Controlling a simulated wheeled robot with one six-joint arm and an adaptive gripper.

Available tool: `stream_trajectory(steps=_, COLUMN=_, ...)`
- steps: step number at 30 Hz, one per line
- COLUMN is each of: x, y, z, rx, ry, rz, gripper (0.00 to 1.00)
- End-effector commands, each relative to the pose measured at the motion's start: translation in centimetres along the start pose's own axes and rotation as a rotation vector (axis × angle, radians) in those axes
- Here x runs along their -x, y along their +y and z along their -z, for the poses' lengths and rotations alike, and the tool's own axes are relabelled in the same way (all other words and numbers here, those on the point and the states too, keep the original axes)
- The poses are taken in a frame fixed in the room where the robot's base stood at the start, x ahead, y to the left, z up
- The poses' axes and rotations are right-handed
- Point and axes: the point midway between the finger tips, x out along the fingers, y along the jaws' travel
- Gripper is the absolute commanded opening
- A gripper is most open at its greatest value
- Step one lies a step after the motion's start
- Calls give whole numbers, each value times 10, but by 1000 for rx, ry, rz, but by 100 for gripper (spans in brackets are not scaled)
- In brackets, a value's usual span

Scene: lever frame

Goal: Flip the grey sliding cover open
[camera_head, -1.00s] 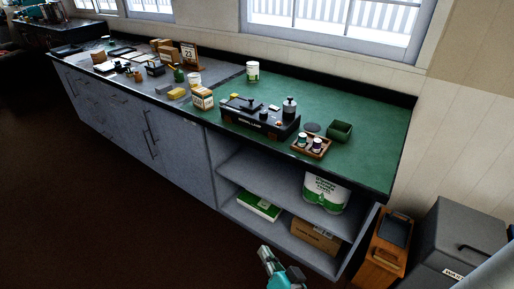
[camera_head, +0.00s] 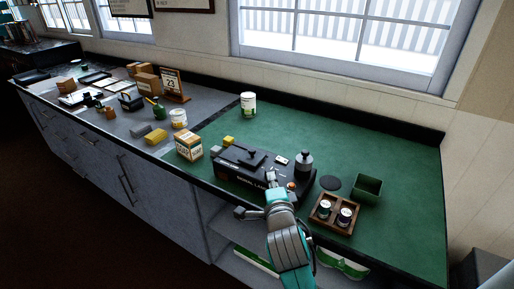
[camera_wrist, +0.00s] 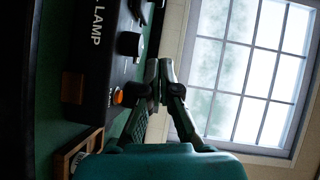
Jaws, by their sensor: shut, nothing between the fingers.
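The dark signal lamp box (camera_head: 228,168) stands on the green counter top, its lettered front partly hidden by my gripper. A dark raised plate with a small knob (camera_head: 243,156) lies on its top left; I cannot tell if this is the grey sliding cover. A small pale piece (camera_head: 281,160) and a grey cylinder (camera_head: 303,163) are on its top right. My gripper (camera_head: 271,180) is shut and empty in front of the box. In the wrist view, the shut fingertips (camera_wrist: 162,68) appear beside the box front (camera_wrist: 95,85), near a black knob (camera_wrist: 130,43) and an orange button (camera_wrist: 118,97).
A wooden holder with two small jars (camera_head: 323,209), a black disc (camera_head: 330,183) and a green open box (camera_head: 367,187) are right of the lamp box. A carton (camera_head: 188,146) and yellow blocks stand left. A white can (camera_head: 248,103) stands behind. The right counter is clear.

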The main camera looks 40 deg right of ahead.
Motion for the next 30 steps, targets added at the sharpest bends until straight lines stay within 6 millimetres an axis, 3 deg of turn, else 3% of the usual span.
stream_trajectory(steps=16, x=-10, y=-2, z=1, rx=-11, ry=6, rz=0, gripper=0)
stream_trajectory(steps=30, x=-91, y=-2, z=2, rx=-10, ry=6, rz=-1, gripper=0)
